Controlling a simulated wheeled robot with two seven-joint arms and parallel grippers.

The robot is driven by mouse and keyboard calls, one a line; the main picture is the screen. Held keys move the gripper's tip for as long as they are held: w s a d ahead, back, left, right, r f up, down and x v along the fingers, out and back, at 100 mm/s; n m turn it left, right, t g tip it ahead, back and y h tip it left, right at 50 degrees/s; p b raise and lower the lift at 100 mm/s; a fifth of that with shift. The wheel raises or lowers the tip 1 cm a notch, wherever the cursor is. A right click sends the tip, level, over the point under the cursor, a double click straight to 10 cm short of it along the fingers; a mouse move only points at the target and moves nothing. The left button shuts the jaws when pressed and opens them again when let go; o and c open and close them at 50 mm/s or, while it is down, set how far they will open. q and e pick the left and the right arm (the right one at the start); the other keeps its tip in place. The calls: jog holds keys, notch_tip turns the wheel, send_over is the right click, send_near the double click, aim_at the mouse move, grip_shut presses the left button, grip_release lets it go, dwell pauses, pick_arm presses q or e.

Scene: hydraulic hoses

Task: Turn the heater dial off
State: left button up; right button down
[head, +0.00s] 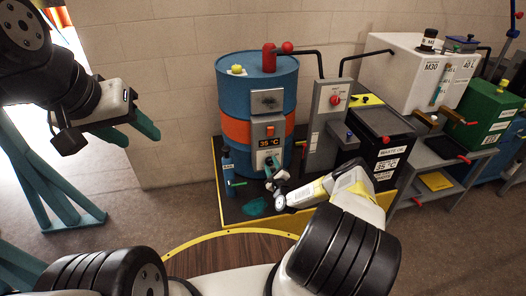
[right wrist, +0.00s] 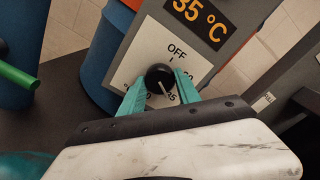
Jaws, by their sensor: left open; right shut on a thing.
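The heater dial (right wrist: 159,78) is a round black knob with a white pointer line on a white plate marked OFF at the top. In the right wrist view its pointer is aimed down and to the right, away from OFF. My right gripper (right wrist: 160,88) is shut on the dial, one teal finger on each side of it. In the head view the heater panel (head: 269,133) is on the front of a blue and orange drum (head: 232,100), and its display reads 35 °C. My left gripper (head: 139,131) is open and empty at the upper left, far from the drum.
A grey post box with a red knob (head: 334,99) stands right of the drum, beside a black waste-oil container (head: 372,140). A small blue bottle (head: 228,168) stands left of the panel. A green handle (right wrist: 18,76) shows left in the right wrist view.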

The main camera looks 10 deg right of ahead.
jog(key=shift+n, duration=0.3)
jog(key=n, duration=1.1)
jog(key=shift+n, duration=0.3)
jog(key=n, duration=0.6)
jog(key=shift+a, duration=0.1)
jog(key=n, duration=0.5)
jog(key=shift+f+n, duration=0.1)
jog(key=shift+n, duration=0.3)
jog(key=c, duration=0.9)
grip_release()
jog(key=shift+o, duration=0.2)
